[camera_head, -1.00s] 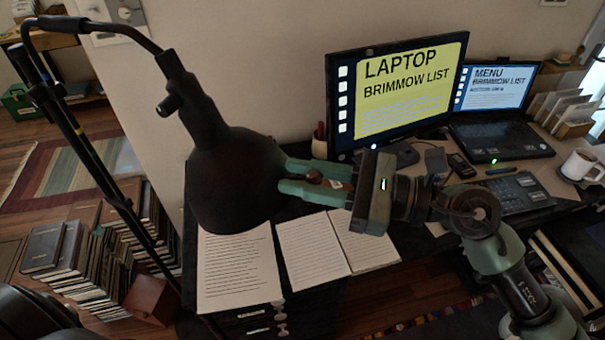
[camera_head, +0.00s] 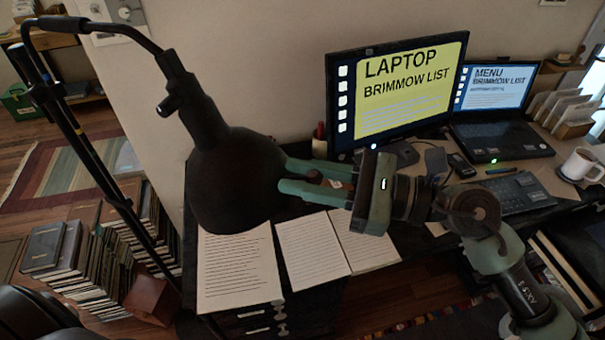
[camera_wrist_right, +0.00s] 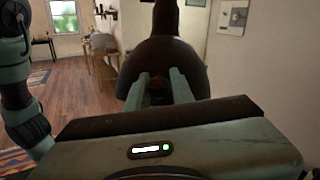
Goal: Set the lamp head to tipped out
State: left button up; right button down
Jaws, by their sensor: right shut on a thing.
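The black lamp head (camera_head: 232,185) hangs from a bent arm on a dark stand (camera_head: 75,130) at the left of the head view. Its wide shade is low, over the desk's left end. My right gripper (camera_head: 285,178) reaches in from the right, with its green fingers at the shade's right side. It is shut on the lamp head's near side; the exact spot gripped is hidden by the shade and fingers. In the right wrist view the lamp head (camera_wrist_right: 165,55) stands straight ahead, with the fingertips against it. My left gripper is not in view.
Printed sheets (camera_head: 238,268) lie on the dark desk below the lamp. A monitor (camera_head: 395,95), a laptop (camera_head: 500,110) and a white mug (camera_head: 580,163) stand to the right. Stacked books (camera_head: 100,260) and a small brown box (camera_head: 152,298) are on the floor at left.

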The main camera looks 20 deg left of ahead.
jog(key=shift+r, duration=0.1)
jog(key=d+r+p, duration=0.1)
jog(key=p, duration=0.1)
jog(key=d+r+h+p, duration=0.1)
jog(key=r+p, duration=0.1)
jog(key=d+r+h+p, duration=0.1)
jog(key=r+p, duration=0.1)
jog(key=shift+r, duration=0.15)
jog(key=r, duration=0.1)
jog(key=d+r+h, duration=0.1)
jog(key=r, duration=0.1)
jog(key=shift+w+d, duration=0.1)
jog(key=shift+d, duration=0.1)
jog(key=c, duration=1.3)
grip_release()
jog(key=shift+d+f, duration=0.1)
jog(key=shift+o, duration=0.2)
jog(key=shift+d+f, duration=0.1)
